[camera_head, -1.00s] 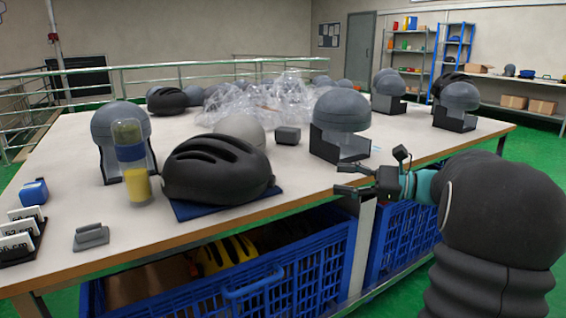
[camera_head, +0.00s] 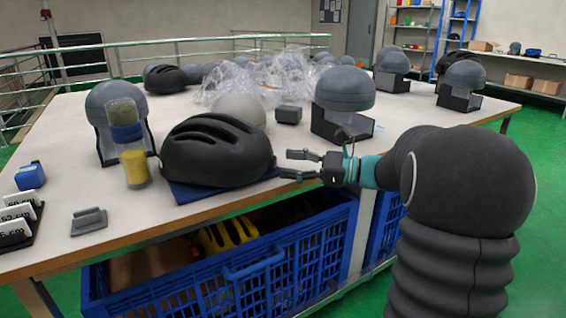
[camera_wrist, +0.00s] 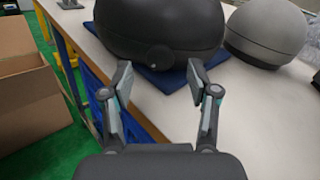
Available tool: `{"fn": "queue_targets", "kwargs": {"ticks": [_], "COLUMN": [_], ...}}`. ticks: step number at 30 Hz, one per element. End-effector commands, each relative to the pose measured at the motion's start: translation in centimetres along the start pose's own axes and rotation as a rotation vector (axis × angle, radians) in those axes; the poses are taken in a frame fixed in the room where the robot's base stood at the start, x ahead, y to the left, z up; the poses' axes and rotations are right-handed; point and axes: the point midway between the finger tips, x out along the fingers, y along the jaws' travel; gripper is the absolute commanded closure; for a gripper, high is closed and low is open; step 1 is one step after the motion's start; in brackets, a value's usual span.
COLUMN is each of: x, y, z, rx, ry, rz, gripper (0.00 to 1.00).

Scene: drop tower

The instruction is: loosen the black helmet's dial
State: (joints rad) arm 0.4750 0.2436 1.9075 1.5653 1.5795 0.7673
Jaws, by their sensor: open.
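The black helmet (camera_head: 217,150) sits on a dark blue cloth (camera_head: 190,193) near the table's front edge. In the wrist view the helmet (camera_wrist: 165,18) fills the top middle, and a round black dial (camera_wrist: 159,57) shows low on its near side. My gripper (camera_head: 283,164) is open and empty, just right of the helmet in the head view and apart from it. In the wrist view its two fingertips (camera_wrist: 159,68) stand on either side below the dial, with a gap to it. The dial is hidden in the head view.
A clear tube with yellow contents (camera_head: 130,150) stands left of the helmet. A grey dome (camera_head: 240,109) and grey headforms (camera_head: 343,92) stand behind and right. A blue crate (camera_head: 285,268) is under the table. A cardboard box (camera_wrist: 30,95) shows left in the wrist view.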

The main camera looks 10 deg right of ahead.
Motion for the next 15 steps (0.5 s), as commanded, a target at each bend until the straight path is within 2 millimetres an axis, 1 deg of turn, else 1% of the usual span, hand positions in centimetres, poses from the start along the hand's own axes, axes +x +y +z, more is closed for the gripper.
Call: {"fn": "queue_targets", "kwargs": {"ticks": [1,3,6,15], "x": [0.7,1.4,2.0,2.4], "y": [0.0,0.0,0.0,0.0], "z": [0.0,0.0,0.0,0.0], "rx": [0.0,0.0,0.0,0.0], "ry": [0.0,0.0,-0.001,0.0], "rz": [0.003,0.002,0.001,0.0], "gripper": [0.4,0.4,0.4,0.4]}}
